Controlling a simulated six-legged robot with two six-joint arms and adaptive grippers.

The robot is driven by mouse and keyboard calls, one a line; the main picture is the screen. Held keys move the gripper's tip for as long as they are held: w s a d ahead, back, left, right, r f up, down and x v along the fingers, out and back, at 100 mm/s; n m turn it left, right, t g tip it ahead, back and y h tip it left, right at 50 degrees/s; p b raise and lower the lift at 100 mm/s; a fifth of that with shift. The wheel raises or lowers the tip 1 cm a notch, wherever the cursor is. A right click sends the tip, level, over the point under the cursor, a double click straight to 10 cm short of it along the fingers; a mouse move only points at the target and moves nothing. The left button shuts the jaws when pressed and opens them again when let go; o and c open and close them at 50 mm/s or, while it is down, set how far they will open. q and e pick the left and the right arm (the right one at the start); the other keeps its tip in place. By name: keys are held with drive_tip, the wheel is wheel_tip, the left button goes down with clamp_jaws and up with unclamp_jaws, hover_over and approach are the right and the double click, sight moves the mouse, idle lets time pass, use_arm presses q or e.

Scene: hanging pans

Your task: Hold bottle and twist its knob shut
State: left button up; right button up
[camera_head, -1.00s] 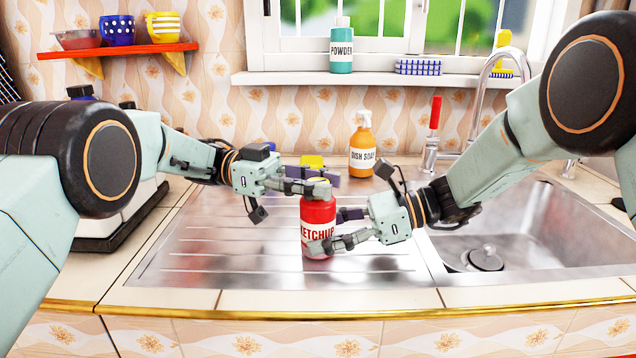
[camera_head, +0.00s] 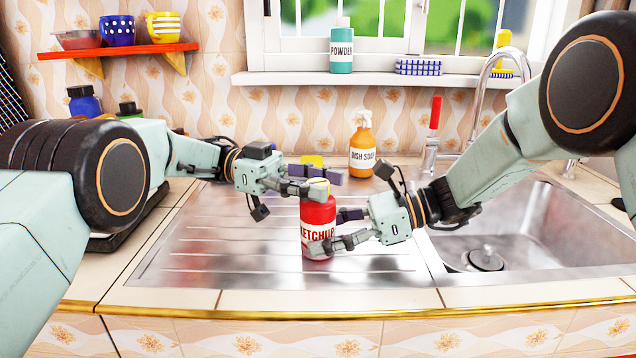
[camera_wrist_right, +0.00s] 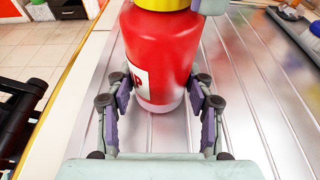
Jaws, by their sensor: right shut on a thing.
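The red ketchup bottle (camera_head: 318,215) stands upright on the metal draining board, with its yellow knob (camera_head: 319,186) on top. The right wrist view also shows the bottle (camera_wrist_right: 165,55), with the knob cut off by the top edge. My right gripper (camera_head: 340,229) is shut on the bottle's lower body from the right, one finger on each side. My left gripper (camera_head: 322,182) is at knob height, coming from the left. Its fingers are apart, with the knob between them; contact is hard to make out.
The sink (camera_head: 545,235) and tap (camera_head: 432,150) are at right. A blue bottle (camera_head: 83,102) stands at back left. The draining board (camera_head: 220,250) is clear at front left.

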sight(317, 182)
use_arm(q)
drive_tip(key=shift+o, duration=0.5)
wheel_tip(317, 182, up, 10)
drive_tip(key=shift+r, duration=0.1)
idle(0.4)
drive_tip(key=a+r+n+t+h, duration=0.2)
drive_tip(key=a+n+t+h, duration=0.15)
drive_tip(key=a, duration=0.35)
wheel_tip(317, 182, down, 12)
drive_tip(key=s+n+t+y, duration=0.15)
drive_tip(key=n+t, duration=0.25)
drive_tip(key=t, duration=0.4)
drive_tip(key=shift+m+g, duration=0.25)
drive_tip(key=shift+w+d+f, duration=0.1)
drive_tip(key=shift+w+d, duration=0.15)
drive_tip(key=shift+d, duration=0.9)
drive_tip(key=shift+w+d, duration=0.25)
drive_tip(key=shift+d, duration=0.95)
drive_tip(key=shift+w+d+f, duration=0.1)
drive_tip(key=shift+w+d, duration=0.15)
drive_tip(key=shift+d, duration=0.9)
